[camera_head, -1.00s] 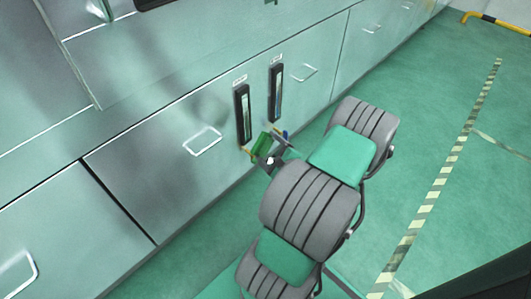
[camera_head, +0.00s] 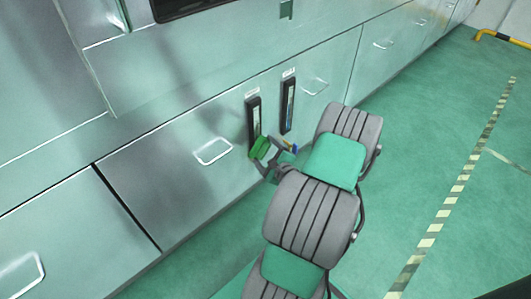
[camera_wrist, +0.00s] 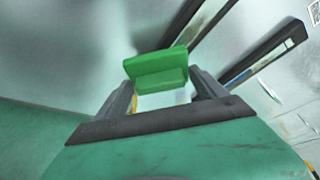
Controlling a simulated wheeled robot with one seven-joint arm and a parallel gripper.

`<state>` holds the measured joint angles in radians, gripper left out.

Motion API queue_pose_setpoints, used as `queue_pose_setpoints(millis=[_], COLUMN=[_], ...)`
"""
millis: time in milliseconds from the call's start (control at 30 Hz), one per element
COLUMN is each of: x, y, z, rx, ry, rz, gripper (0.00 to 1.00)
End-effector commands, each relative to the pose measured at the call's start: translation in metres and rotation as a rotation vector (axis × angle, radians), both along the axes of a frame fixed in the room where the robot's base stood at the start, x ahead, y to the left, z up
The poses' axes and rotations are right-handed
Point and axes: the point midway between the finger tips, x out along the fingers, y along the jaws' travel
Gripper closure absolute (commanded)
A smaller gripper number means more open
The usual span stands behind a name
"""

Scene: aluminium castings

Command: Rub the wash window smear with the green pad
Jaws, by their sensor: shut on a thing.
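My gripper (camera_head: 273,156) is shut on the green pad (camera_head: 259,148). In the wrist view the pad (camera_wrist: 155,66) sticks out beyond the two fingers (camera_wrist: 163,88). Two narrow dark-framed windows are set upright in the metal cabinet front, a left window (camera_head: 253,116) and a right window (camera_head: 287,104). The pad overlaps the lower end of the left window in the head view; I cannot tell whether it touches. In the wrist view the left frame (camera_wrist: 192,22) passes just behind the pad. The labels above the windows are unreadable, and I cannot make out a smear.
Open green floor (camera_head: 420,150) lies right of my arm, with a striped floor line (camera_head: 456,190). A yellow-black rail (camera_head: 497,37) is far off.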

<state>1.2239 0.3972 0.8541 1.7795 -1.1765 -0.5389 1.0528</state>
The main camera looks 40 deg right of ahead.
Motion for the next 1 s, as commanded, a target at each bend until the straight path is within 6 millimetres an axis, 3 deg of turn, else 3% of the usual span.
queue_pose_setpoints(millis=[1000], x=[0.018], y=[0.000], z=[0.000], rx=[0.000], ry=[0.000], rz=[0.001], gripper=[0.51])
